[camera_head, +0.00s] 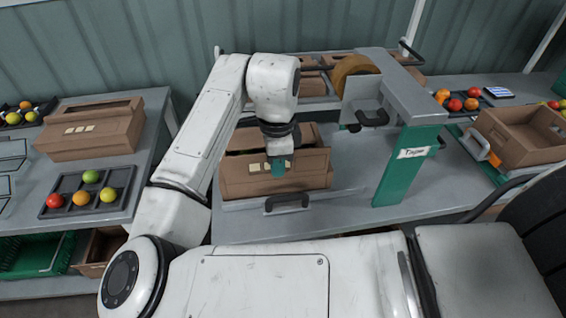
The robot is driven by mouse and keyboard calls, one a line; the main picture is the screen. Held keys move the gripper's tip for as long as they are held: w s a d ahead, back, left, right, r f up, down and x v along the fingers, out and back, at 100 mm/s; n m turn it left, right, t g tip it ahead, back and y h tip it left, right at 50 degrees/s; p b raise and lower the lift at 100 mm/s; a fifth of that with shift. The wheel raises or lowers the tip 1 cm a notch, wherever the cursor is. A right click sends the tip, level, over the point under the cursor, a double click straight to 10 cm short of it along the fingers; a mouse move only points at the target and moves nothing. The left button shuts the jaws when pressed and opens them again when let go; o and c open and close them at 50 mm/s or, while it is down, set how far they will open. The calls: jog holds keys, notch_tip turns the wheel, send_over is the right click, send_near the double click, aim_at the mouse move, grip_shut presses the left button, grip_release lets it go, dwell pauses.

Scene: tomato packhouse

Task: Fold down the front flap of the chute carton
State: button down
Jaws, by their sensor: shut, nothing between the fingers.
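The chute carton (310,178) is a brown cardboard box on the grey chute table in the middle of the head view. Pale label squares show on its front. A brown panel shows along its back top edge, and a dark gap shows at its upper left. My gripper (278,174) points down over the front of the carton, near its top edge. Its fingers are shut and empty. The gripper and wrist hide the middle of the carton's top. I cannot tell the front flap's exact angle, or whether my fingers touch it.
A green and grey taping frame (404,165) with a brown tape roll (354,73) stands right of the carton. A black handle (287,203) is in front of it. A closed carton (92,128) and a tomato tray (125,185) are on the left table. An open crate (520,150) is at right.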

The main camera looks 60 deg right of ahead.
jog(key=w+d+f, duration=0.3)
jog(key=w+d, duration=0.1)
jog(key=d, duration=0.1)
jog(key=shift+d, duration=0.2)
dwell(1.5)
jog(key=shift+w, duration=0.1)
notch_tip(320, 180, up, 8)
jog(key=p, duration=0.6)
jog(key=shift+f, duration=0.1)
dwell(0.5)
